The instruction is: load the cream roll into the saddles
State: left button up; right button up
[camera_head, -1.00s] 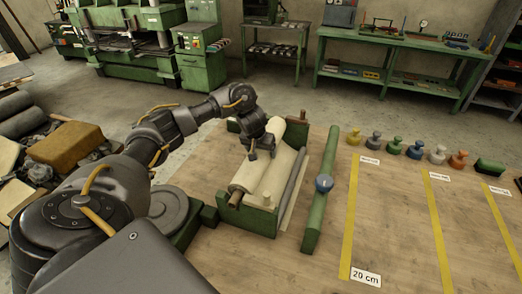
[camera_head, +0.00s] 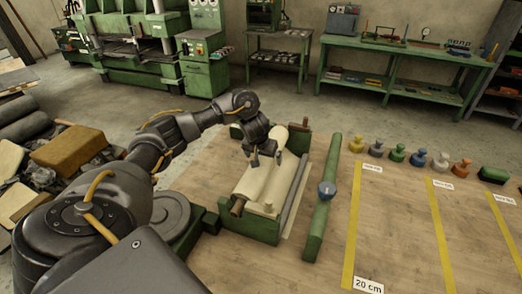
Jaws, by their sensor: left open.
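The cream roll (camera_head: 257,182) lies lengthwise in the green saddle stand (camera_head: 250,225) on the wooden table. A cream sheet lies beside the roll, towards a grey bar (camera_head: 295,185). My left gripper (camera_head: 266,161) is open, pointing down over the far half of the roll. I cannot tell whether its fingers touch the roll. The seats under the core ends are partly hidden. My right gripper is not in view.
Several coloured knobbed pieces (camera_head: 397,153) stand in a row along the table's far edge. Yellow tape lines (camera_head: 353,225) mark the clear right side of the table. A green workbench (camera_head: 400,60) stands behind.

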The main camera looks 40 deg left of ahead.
pick_arm(q)
jog(key=p+v, duration=0.5)
jog(key=v, duration=0.6)
jog(key=shift+s+d+r+p, duration=0.15)
jog(key=shift+s+r+p, duration=0.1)
jog(key=shift+r+p, duration=0.2)
